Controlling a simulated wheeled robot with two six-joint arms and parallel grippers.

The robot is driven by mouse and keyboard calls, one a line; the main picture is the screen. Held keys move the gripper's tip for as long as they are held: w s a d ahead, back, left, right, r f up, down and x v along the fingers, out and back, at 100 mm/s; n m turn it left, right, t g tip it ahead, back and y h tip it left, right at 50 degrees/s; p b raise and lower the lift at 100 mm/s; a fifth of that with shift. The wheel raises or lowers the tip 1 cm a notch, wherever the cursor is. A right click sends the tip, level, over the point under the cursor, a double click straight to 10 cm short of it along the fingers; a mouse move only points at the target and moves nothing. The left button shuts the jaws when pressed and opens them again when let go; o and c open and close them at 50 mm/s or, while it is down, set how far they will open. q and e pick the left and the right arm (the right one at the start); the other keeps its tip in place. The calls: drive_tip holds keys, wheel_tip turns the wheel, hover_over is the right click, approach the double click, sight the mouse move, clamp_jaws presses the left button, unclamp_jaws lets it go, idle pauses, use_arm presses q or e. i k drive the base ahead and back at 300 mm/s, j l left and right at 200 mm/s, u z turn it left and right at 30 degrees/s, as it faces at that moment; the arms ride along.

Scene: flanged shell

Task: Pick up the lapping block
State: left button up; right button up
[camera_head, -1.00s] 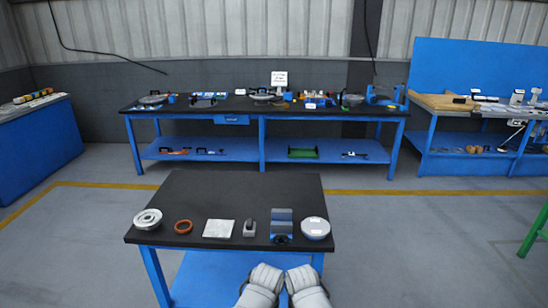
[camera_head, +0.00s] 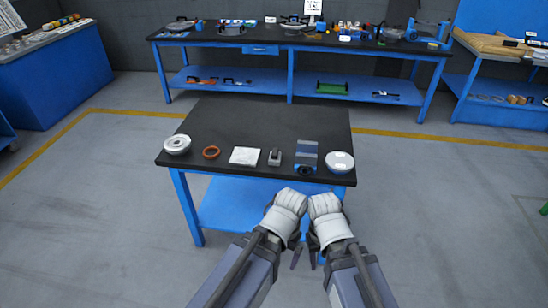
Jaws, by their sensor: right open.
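Which piece is the lapping block I cannot tell for sure. A small grey block with a raised dark top (camera_head: 274,157) stands near the front edge of the black-topped table (camera_head: 255,120). A flat pale grey square plate (camera_head: 244,156) lies just left of it. My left gripper (camera_head: 296,257) and my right gripper (camera_head: 313,257) show as small dark parts below the white wrists, in front of the table and apart from these pieces. The right one is open and looks empty; the left one's jaws are unclear.
The table's back half is clear. A long blue workbench (camera_head: 275,49) stands behind.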

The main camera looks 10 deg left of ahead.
sight(275, 156)
drive_tip(key=i+l, duration=0.1)
drive_tip(key=i, duration=0.5)
drive_tip(key=i+l+u, duration=0.1)
drive_tip(key=i, duration=0.5)
